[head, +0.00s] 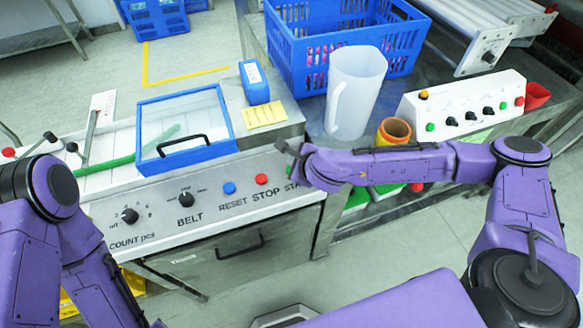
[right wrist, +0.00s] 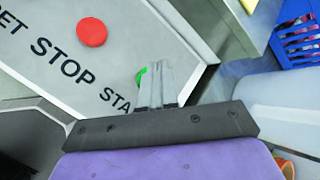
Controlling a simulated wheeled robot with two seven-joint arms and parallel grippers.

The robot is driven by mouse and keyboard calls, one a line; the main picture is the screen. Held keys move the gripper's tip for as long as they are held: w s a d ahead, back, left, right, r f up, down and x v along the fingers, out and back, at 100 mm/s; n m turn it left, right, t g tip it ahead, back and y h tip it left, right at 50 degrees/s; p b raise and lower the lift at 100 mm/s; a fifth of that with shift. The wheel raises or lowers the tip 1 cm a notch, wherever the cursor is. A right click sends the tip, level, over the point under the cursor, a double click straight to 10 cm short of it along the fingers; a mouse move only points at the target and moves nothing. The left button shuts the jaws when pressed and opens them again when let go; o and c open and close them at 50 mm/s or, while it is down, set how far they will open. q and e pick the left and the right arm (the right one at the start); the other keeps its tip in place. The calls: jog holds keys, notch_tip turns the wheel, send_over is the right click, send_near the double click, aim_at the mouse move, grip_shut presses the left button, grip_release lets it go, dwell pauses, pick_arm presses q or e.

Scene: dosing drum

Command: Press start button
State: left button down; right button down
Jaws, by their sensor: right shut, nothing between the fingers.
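The green start button (right wrist: 141,76) shows in the right wrist view, partly covered by my fingers, beside the partly hidden label "STA". My right gripper (head: 289,156) is shut and empty, over the right end of the control panel (head: 150,222). In the right wrist view its fingertips (right wrist: 157,68) overlap the button's right side; I cannot tell whether they touch it. The red stop button (head: 262,179) and blue reset button (head: 229,188) are to the left. My left gripper is not in view.
A blue-framed clear lid (head: 166,172) and a blue box (head: 255,88) are on the machine behind the panel.

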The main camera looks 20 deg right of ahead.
dwell(0.8)
jog(key=shift+f, duration=0.45)
